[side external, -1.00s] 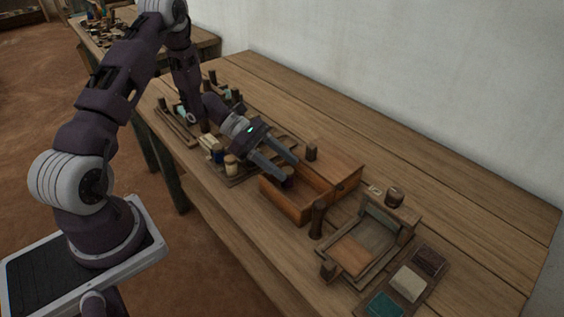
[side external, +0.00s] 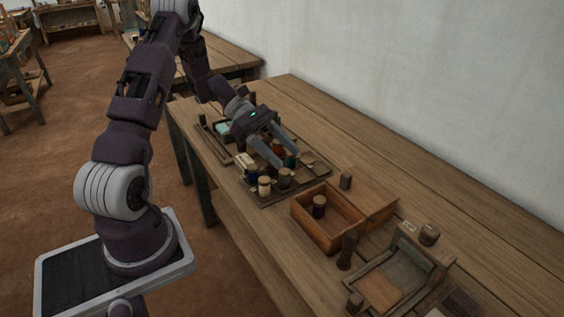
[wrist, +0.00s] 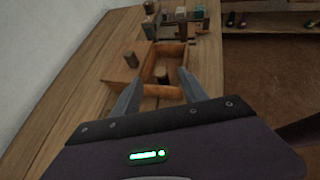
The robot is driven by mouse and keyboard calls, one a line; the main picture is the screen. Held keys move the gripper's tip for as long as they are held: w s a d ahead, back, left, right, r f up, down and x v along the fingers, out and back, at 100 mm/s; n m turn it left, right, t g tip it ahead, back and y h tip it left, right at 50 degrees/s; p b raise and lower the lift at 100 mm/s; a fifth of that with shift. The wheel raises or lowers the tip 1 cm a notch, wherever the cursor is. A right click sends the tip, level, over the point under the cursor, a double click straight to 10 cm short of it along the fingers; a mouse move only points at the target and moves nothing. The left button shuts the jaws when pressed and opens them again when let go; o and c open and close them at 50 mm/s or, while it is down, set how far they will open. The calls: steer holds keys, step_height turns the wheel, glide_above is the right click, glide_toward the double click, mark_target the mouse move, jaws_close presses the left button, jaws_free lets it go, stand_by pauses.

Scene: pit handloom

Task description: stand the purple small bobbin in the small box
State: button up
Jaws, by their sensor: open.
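The small box (side external: 312,229) is an open-topped orange-brown wooden box on the table. A small dark bobbin with a wooden top, the purple small bobbin (side external: 319,208), stands upright inside it, toward its left side. Its purple is hard to make out in shadow. In the wrist view the bobbin (wrist: 162,76) shows inside the box (wrist: 166,91), beyond my fingers. My gripper (side external: 288,159) is open and empty, above and to the left of the box, over the edge of the bobbin tray. It is apart from the bobbin.
A tray (side external: 262,203) with several bobbins lies left of the box, below my gripper. A dark post (side external: 347,250) and a small loom frame (side external: 372,293) are at right. The back of the table is clear.

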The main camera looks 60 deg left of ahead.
steer(key=s+d+r+m+g+y, duration=0.4)
steer(key=s+d+r+m, duration=0.2)
steer(key=d+r+m, duration=0.45)
steer(key=s+d+r+m+t+y, duration=0.2)
steer(key=s+r+m+y, duration=0.1)
steer(key=s+m, duration=0.2)
steer(key=s+d+r+m+t+y, duration=0.2)
steer(key=s+m, duration=0.4)
steer(key=s, duration=0.4)
steer(key=shift+d+r+t+y, duration=0.2)
steer(key=shift+r+t+y, duration=0.45)
steer(key=shift+y, duration=0.45)
